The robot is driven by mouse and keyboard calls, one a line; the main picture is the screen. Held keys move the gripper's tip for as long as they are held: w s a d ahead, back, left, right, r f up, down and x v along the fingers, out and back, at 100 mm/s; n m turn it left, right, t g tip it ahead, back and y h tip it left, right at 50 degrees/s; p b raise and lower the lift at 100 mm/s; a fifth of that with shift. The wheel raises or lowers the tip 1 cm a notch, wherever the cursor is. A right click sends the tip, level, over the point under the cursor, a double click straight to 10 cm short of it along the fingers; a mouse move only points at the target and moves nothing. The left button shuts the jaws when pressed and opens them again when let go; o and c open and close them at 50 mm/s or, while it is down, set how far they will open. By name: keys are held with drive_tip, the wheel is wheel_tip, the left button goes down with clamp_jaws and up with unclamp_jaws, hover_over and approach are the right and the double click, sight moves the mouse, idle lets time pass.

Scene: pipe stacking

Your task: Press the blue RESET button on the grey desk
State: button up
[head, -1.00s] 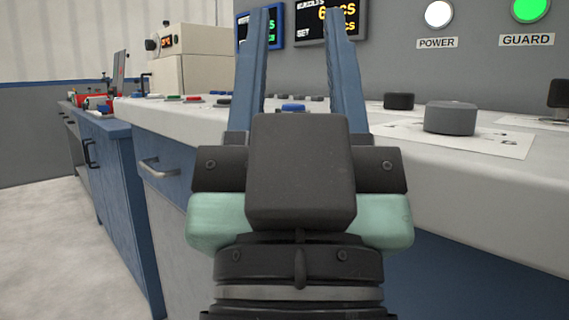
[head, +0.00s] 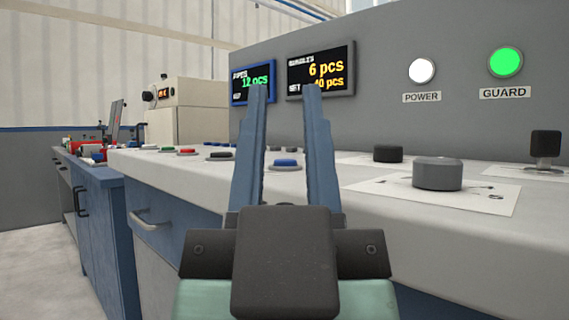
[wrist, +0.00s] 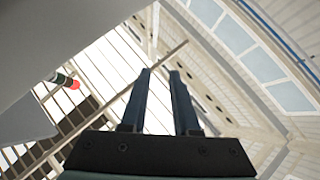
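A blue button (head: 286,164) in a dark ring sits on the grey desk (head: 400,220). It shows between the two fingers of my gripper (head: 285,92) in the head view. My gripper is open and empty, with its blue fingers pointing up and away. It appears on the near side of the button, and no touch is seen. The wrist view also shows the open fingers (wrist: 160,72), against the ceiling and windows; the button is not seen there. Any label by the button is not readable.
Other buttons, including a red one (head: 186,152) and a dark one (head: 219,155), stand left of the blue one. A grey knob (head: 437,174), a black knob (head: 388,153) and a joystick (head: 545,148) stand right. A panel with displays (head: 320,70) rises behind.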

clamp_jaws()
idle(1.4)
